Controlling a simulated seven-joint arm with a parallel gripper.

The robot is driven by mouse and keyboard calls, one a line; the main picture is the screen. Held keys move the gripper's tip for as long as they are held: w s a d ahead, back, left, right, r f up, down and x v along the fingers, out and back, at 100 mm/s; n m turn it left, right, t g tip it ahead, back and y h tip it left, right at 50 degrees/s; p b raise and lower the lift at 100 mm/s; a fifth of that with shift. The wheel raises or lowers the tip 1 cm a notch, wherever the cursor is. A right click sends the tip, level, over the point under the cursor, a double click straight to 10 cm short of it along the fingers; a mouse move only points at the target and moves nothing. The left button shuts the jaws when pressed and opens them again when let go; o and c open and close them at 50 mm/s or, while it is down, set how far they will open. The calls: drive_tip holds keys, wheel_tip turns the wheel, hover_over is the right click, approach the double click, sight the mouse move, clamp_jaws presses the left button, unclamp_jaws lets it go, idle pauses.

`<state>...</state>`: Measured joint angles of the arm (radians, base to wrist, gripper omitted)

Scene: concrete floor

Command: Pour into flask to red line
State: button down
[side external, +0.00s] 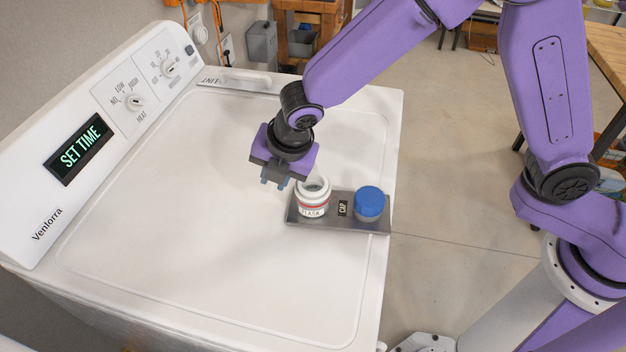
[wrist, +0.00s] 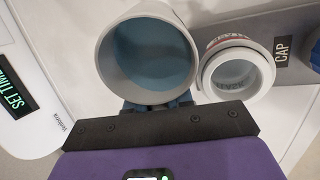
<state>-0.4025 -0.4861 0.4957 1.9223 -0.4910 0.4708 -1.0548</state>
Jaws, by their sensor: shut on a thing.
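The flask (side external: 313,198) is a small white jar with a red band and a FLASK label. It stands upright and open on a grey tray (side external: 356,225). In the wrist view, the flask (wrist: 235,72) is right of a round grey cup (wrist: 148,55) with a bluish interior. My gripper (wrist: 158,104) is shut on this cup, its mouth facing the wrist camera. Whether the blue is liquid or the bottom, I cannot tell. In the side view, my gripper (side external: 275,183) is just left of the flask and above the appliance top; the cup cannot be made out there. The level inside the flask is unclear.
A blue cap (side external: 368,202) sits at the tray's right end, beside a CAP label (side external: 343,208). The tray lies near the right edge of the white appliance top (side external: 180,200). A control panel (side external: 110,110) with a SET TIME display rises at left. The top's left and front are clear.

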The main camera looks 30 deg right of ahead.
drive_tip(key=shift+s+d+r+t+y, duration=0.15)
drive_tip(key=shift+s+r+t, duration=0.15)
drive_tip(key=shift+r+t, duration=0.3)
drive_tip(key=shift+s+r+t+y, duration=0.2)
drive_tip(key=shift+s+r+t, duration=0.2)
drive_tip(key=shift+r, duration=0.2)
drive_tip(key=shift+s+d+r+t+y, duration=0.15)
drive_tip(key=shift+s+r+t, duration=0.1)
drive_tip(key=shift+r+t, duration=0.35)
idle(2.8)
drive_tip(key=shift+s+r+t, duration=0.1)
drive_tip(key=shift+r+t, duration=0.15)
drive_tip(key=shift+t, duration=0.55)
idle(1.6)
drive_tip(key=shift+f+t+y, duration=0.15)
drive_tip(key=shift+t+y, duration=0.15)
idle(0.5)
